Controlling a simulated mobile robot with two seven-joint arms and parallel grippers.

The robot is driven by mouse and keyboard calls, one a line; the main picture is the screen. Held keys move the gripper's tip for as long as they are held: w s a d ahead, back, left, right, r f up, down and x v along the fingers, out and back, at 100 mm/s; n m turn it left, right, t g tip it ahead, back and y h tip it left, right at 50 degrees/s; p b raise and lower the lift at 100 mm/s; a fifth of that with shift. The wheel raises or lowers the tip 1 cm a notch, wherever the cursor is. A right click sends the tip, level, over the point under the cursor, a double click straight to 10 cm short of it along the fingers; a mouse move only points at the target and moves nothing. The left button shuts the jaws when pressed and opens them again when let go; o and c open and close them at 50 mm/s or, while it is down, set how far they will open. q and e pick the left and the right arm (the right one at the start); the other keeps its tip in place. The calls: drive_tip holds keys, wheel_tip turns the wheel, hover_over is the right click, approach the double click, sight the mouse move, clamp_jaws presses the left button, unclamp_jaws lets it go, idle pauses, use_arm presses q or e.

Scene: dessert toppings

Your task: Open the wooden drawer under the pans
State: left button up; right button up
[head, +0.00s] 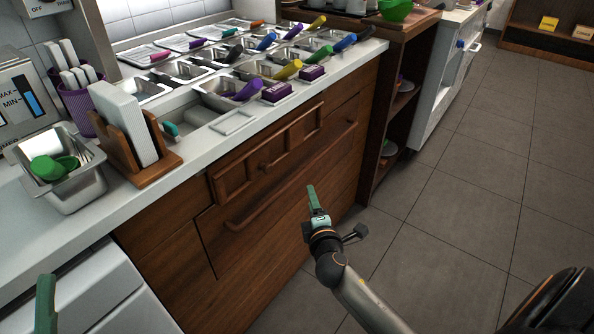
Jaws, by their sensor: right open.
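The wooden drawer front (262,222) is in the brown counter under the metal pans (215,97) and looks closed. A long wooden bar handle (290,176) runs across its upper part. Above it is a framed wooden panel (290,150) with a small round knob. My right gripper (313,197) is open and empty in front of the drawer. Its green fingertips show just below the bar handle in the picture, apart from it as far as I can tell. Of my left gripper, only a green finger (46,302) shows at the bottom left, and its opening is hidden.
The white countertop (190,160) carries a wooden holder with white cards (128,125), a steel container with green scoops (58,172) and several colored-handled scoops. A white appliance (90,292) stands at lower left. An open wooden shelf (398,105) stands right of the counter. The tiled floor (470,195) is clear.

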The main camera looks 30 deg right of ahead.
sight(305, 167)
drive_tip(key=b+x, duration=0.1)
drive_tip(key=x, duration=0.3)
drive_tip(key=b+x, duration=0.1)
drive_tip(key=x, duration=0.4)
drive_tip(key=r+b+x, duration=0.1)
drive_tip(key=x, duration=0.3)
drive_tip(key=shift+w+d+b, duration=0.3)
drive_tip(key=shift+d+b, duration=0.05)
drive_tip(key=shift+b, duration=0.05)
use_arm(q)
drive_tip(key=f, duration=0.3)
drive_tip(key=shift+s+d+f+h, duration=0.1)
drive_tip(key=shift+d+h, duration=0.2)
drive_tip(key=shift+d, duration=0.05)
use_arm(e)
clamp_jaws()
